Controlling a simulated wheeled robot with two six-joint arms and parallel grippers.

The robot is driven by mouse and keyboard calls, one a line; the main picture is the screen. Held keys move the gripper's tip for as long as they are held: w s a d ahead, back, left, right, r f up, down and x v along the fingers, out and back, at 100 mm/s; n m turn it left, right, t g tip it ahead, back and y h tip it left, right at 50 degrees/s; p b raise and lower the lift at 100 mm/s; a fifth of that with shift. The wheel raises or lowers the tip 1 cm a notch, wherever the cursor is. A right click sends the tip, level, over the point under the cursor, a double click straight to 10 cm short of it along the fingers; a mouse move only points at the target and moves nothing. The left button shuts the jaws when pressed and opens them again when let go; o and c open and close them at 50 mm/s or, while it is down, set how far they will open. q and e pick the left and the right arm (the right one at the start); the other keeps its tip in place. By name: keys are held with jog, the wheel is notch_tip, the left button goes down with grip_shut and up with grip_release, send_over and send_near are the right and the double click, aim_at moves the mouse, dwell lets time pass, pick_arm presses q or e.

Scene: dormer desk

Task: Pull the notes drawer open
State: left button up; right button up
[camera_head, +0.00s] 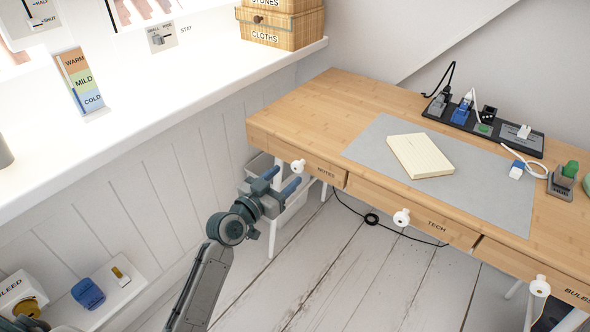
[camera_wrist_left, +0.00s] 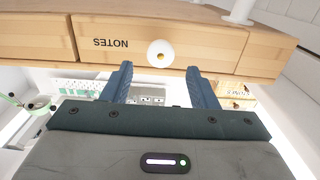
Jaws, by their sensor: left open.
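The notes drawer (camera_head: 326,173) is the left one in the wooden desk's front edge. It looks shut, its front level with the desk front. Its round white knob (camera_head: 298,166) sticks out. My left gripper (camera_head: 281,180) is open and empty, in front of and slightly below the knob. In the left wrist view the NOTES label (camera_wrist_left: 111,42) shows upside down. There the knob (camera_wrist_left: 160,53) lies between the lines of the two blue fingers (camera_wrist_left: 162,78), just beyond their tips. I see no contact. My right gripper is not in view.
The tech drawer (camera_head: 437,224) and bulbs drawer (camera_head: 566,291), with white knobs, are to the right. A notepad (camera_head: 420,155) lies on the grey desk mat (camera_head: 480,185). A white ledge (camera_head: 130,105) runs along the left. Floor (camera_head: 330,275) in front of the desk is free.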

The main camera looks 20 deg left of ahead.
aim_at(295, 168)
pick_arm(q)
jog(key=x, duration=0.5)
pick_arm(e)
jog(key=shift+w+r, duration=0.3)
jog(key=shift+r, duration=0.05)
